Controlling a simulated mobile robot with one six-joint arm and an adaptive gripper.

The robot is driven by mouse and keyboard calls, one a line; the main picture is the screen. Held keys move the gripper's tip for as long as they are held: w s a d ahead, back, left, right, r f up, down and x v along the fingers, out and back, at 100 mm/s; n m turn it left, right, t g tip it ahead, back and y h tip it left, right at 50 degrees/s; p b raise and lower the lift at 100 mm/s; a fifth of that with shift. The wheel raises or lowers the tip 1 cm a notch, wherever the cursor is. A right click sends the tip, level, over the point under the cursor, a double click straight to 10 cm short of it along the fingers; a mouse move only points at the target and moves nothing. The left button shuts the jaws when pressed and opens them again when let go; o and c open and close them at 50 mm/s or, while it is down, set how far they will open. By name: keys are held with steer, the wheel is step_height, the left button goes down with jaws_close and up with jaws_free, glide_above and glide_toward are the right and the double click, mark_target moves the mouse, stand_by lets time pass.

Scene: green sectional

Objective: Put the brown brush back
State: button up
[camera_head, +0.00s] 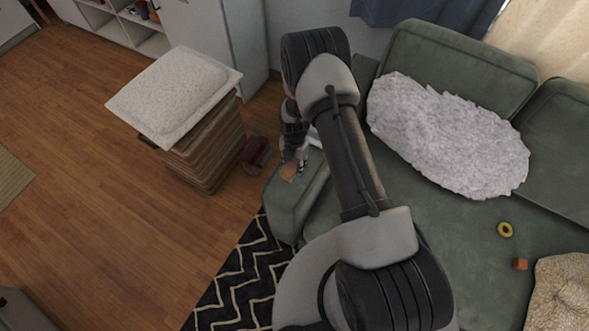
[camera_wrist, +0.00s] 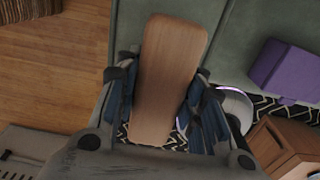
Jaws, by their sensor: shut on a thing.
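The brown brush (camera_wrist: 168,75) shows in the wrist view as a flat wooden piece with rounded corners, lying lengthwise between my fingers. My gripper (camera_wrist: 161,100) is shut on it, with a blue-padded finger along each side. In the head view my gripper (camera_head: 296,163) is over the armrest of the green sofa (camera_head: 292,208), and a small part of the brush (camera_head: 289,171) shows below it. I cannot tell whether the brush touches the armrest. Its underside is hidden.
A stack of brown boxes (camera_head: 205,160) topped by a pale cushion (camera_head: 175,95) stands left of the armrest. A dark reddish item (camera_head: 257,153) lies on the floor between them. The wrist view shows a purple box (camera_wrist: 284,70) and a brown wooden object (camera_wrist: 282,146) at right.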

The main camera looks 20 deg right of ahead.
steer(key=shift+f+b, duration=0.5)
steer(key=shift+f, duration=1.45)
steer(key=shift+f, duration=0.1)
steer(key=shift+f, duration=0.15)
steer(key=o, duration=1.2)
